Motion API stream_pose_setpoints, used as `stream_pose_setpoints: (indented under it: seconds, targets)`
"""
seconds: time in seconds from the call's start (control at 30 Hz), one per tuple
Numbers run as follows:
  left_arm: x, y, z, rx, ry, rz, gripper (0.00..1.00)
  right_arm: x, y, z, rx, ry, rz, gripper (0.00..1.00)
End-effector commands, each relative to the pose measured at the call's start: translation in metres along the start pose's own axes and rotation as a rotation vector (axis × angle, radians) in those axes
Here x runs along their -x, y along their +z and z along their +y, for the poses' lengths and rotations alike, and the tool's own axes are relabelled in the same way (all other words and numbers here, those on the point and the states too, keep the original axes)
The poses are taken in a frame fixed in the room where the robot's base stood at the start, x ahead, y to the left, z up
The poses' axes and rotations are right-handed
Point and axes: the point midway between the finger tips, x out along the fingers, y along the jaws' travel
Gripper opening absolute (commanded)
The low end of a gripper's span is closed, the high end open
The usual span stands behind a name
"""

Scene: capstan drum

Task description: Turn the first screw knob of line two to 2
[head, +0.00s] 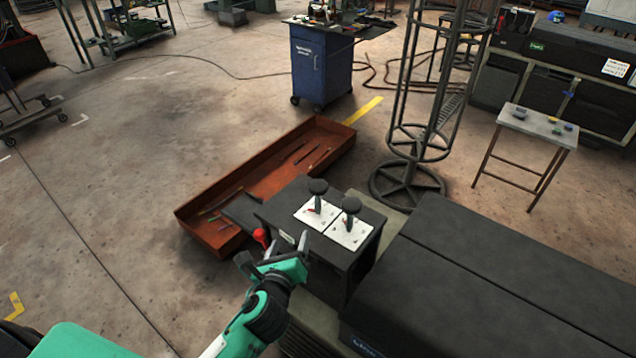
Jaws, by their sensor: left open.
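A dark control box (290,213) stands left of a long black machine cover. Two white plates lie side by side on its top. Each carries a black round-topped knob on a stem: the left knob (318,187) and the right knob (351,205). Small red marks show on the plates, but their numbers and line labels are too small to read. My left gripper (273,248), green with grey fingers, is open and empty at the box's near left side, below and left of both knobs. A red knob (262,236) shows just beyond its fingers; I cannot tell if they touch. My right gripper is not in view.
A long rust-red tray (190,212) with rods lies on the floor behind the box. The black machine cover (470,275) fills the right front. A round metal cage stand (407,182) rises behind.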

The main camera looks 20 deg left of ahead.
Motion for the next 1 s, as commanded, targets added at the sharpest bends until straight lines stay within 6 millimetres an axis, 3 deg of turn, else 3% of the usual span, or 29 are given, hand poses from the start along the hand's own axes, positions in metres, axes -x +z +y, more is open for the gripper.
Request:
stream_pose_setpoints:
  seconds: [0.03,0.2,0.47,1.0]
  targets:
    - [-0.001,0.011,-0.011,-0.099,-0.035,-0.035,0.67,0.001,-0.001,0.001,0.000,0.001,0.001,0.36]
    - [-0.004,0.027,-0.040,-0.389,-0.120,-0.130,0.67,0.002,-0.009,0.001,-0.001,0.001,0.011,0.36]
    - [-0.014,0.035,-0.054,-0.525,-0.151,-0.178,0.67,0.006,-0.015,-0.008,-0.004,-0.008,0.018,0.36]
    - [-0.113,0.048,-0.073,-0.519,-0.149,-0.174,0.67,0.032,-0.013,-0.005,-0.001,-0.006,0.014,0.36]
